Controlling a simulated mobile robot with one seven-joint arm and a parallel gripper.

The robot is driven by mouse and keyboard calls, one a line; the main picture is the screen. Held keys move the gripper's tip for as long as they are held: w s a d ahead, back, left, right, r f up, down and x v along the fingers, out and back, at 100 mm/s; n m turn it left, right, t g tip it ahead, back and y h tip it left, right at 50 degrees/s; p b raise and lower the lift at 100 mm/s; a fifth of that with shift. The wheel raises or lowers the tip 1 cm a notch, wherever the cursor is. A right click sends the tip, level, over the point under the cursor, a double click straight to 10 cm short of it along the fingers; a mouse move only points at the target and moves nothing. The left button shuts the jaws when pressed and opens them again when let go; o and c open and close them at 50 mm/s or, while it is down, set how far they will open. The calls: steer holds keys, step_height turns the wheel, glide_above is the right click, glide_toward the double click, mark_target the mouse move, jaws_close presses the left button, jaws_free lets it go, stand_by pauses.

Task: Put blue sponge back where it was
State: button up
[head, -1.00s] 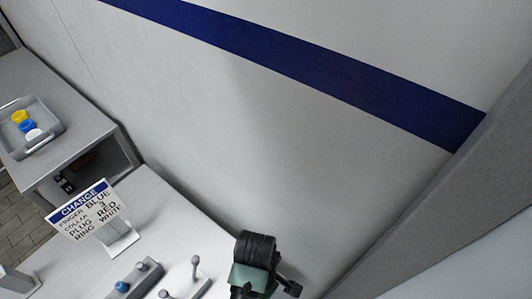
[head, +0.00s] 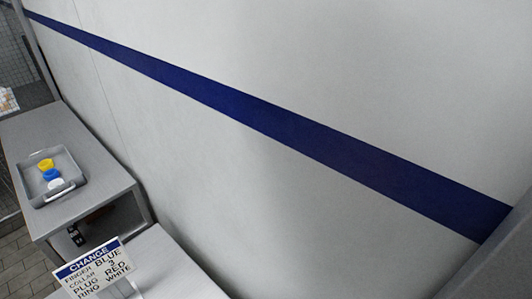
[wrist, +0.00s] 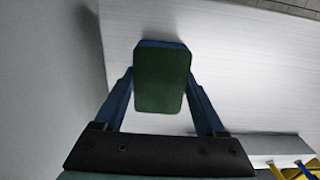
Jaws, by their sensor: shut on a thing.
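My gripper (wrist: 161,82) is shut on the blue sponge (wrist: 162,44) in the wrist view. The sponge is held between the two blue fingers, upright in the picture. Its dark green face is towards the camera, and a thin blue edge shows along its top. A pale surface lies behind it; I cannot tell how far below it is. Neither the gripper nor the sponge is in the head view.
In the head view, a grey tray (head: 70,193) with yellow, blue and white items stands on the left table (head: 98,150). A lettered sign (head: 95,268) stands on the nearer table (head: 165,270). Yellow and blue strips (wrist: 300,170) show at the wrist view's lower right.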

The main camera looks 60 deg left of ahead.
steer(key=o, duration=1.3)
steer(key=shift+c, duration=0.2)
step_height(320, 180, up, 12)
steer(key=shift+p, duration=0.35)
steer(key=shift+s, duration=0.1)
